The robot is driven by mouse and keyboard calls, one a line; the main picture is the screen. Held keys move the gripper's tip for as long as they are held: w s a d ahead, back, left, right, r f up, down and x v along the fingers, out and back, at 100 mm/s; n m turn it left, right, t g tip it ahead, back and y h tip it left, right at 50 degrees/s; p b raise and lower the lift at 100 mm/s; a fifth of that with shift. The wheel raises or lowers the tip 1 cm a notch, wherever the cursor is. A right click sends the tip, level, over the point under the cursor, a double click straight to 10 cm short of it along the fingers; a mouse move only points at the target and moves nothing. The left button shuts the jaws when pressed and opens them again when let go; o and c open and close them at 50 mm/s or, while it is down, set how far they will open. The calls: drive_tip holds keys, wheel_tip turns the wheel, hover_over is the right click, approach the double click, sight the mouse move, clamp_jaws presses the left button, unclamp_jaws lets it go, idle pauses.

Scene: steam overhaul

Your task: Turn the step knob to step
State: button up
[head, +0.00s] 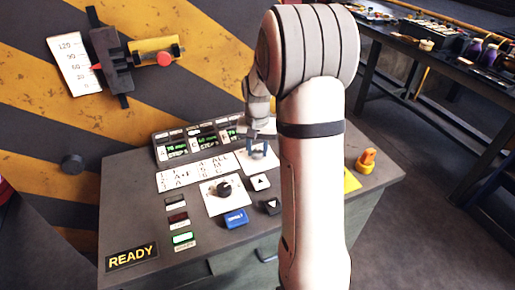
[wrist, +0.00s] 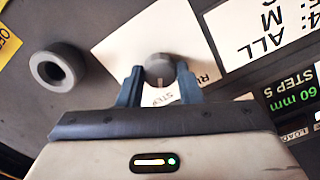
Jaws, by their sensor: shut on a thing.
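The step knob (wrist: 158,70) is a small round grey knob with a pale line on its face. It sits on a white plate (wrist: 135,35) with "STEP" printed below it in the wrist view and partly hidden "RU..." lettering to its right. My gripper (wrist: 160,76) is shut on the knob, with one blue-grey finger on each side. The pale line points down the wrist picture, toward the "STEP" lettering.
The sloped console (head: 130,195) carries a black dial knob (head: 224,188), a blue button (head: 236,218), arrow buttons, lit displays and a "READY" sign (head: 132,256). An orange knob (head: 367,160) stands at the right. A dark ring-shaped part (wrist: 57,68) is left of my fingers.

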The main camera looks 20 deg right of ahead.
sight(257, 151)
drive_tip(key=o, duration=1)
drive_tip(key=shift+r, duration=0.15)
wheel_tip(257, 151, up, 8)
drive_tip(key=shift+f, duration=0.2)
